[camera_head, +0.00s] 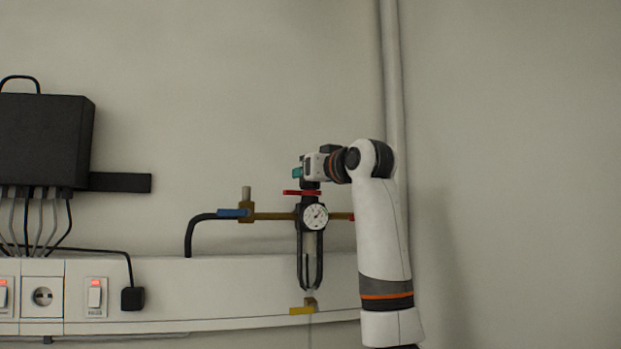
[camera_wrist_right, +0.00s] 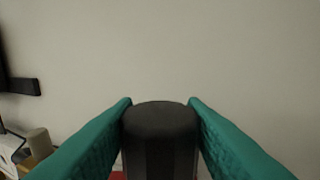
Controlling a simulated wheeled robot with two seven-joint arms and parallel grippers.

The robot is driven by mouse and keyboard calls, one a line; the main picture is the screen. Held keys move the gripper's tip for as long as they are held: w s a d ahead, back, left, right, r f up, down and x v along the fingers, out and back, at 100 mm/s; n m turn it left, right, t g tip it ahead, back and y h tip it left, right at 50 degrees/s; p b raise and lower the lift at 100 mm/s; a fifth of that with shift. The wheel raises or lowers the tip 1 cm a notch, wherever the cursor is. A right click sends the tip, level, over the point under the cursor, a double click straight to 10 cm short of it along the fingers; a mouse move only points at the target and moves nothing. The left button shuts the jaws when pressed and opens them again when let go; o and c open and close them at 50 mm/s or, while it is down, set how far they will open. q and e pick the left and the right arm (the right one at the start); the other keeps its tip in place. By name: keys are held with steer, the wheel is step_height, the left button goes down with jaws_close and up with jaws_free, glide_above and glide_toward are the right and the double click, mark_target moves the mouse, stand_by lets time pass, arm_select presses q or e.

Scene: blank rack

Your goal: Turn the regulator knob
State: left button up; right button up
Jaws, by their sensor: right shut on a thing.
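The regulator (camera_head: 310,240) is mounted on the wall, with a round white gauge (camera_head: 315,216) and a clear bowl below it. Its dark knob (camera_wrist_right: 160,135) shows in the right wrist view, held between the two teal fingers of my right gripper (camera_wrist_right: 160,115). In the head view my right gripper (camera_head: 298,173) is at the top of the regulator, above a red ring (camera_head: 301,192), and it largely covers the knob. The fingers touch the knob on both sides. My left gripper is not in view.
A white trunking (camera_head: 215,290) with sockets and switches runs along the wall. A black box (camera_head: 42,140) with cables hangs at left.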

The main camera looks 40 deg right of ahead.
steer(key=shift+w+f+m+g+h, duration=0.1)
steer(key=shift+m+g+h, duration=0.5)
steer(key=shift+m+h, duration=0.6)
steer(key=shift+f+m+g+h, duration=0.1)
steer(key=shift+m+g+h, duration=0.55)
steer(key=shift+h, duration=0.95)
steer(key=shift+m, duration=0.25)
steer(key=o, duration=1)
steer(key=b+v, duration=0.6)
steer(key=v, duration=0.6)
steer(key=shift+w+a, duration=0.15)
